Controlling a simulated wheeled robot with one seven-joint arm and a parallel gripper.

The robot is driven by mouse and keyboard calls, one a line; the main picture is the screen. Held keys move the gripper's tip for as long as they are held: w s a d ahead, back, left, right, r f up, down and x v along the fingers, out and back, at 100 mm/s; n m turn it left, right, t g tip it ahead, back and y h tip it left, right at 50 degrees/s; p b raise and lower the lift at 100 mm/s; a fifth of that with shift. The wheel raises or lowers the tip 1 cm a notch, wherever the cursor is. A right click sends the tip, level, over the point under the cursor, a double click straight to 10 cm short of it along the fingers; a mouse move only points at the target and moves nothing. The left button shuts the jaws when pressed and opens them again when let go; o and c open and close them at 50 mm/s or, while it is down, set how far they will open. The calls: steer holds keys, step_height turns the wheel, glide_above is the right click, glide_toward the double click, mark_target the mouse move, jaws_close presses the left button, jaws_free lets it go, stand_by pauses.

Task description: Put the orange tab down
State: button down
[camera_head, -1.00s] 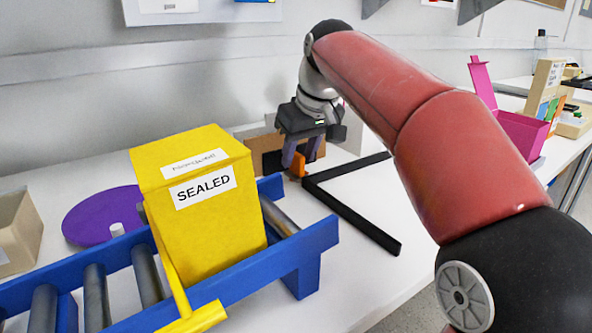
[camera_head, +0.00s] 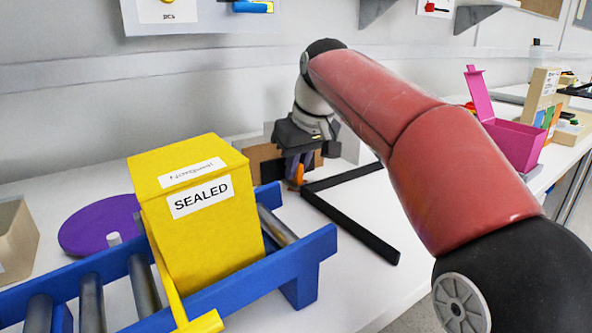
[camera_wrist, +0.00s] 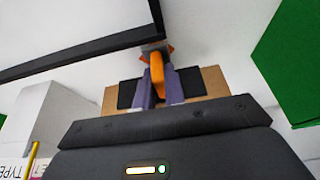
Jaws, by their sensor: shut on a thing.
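The orange tab (camera_head: 299,174) shows between the fingertips of my gripper (camera_head: 297,170), low over the white table behind the yellow box. In the wrist view the orange tab (camera_wrist: 157,73) stands upright between the two purple-grey fingers of my gripper (camera_wrist: 157,85), which are shut on it. A small dark grey part with orange edges shows at the tab's far end in the wrist view. A brown panel (camera_head: 262,160) with a dark face stands just behind the gripper. Whether the tab's lower end touches anything is hidden.
A black angled bar (camera_head: 352,224) lies on the table right of the gripper. A yellow box marked SEALED (camera_head: 205,240) sits on a blue roller conveyor (camera_head: 300,262) in front. A purple disc (camera_head: 85,228) lies left. A pink open box (camera_head: 515,143) stands right.

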step_height(320, 180, up, 10)
steer(key=p, duration=0.4)
steer(key=shift+f, duration=0.15)
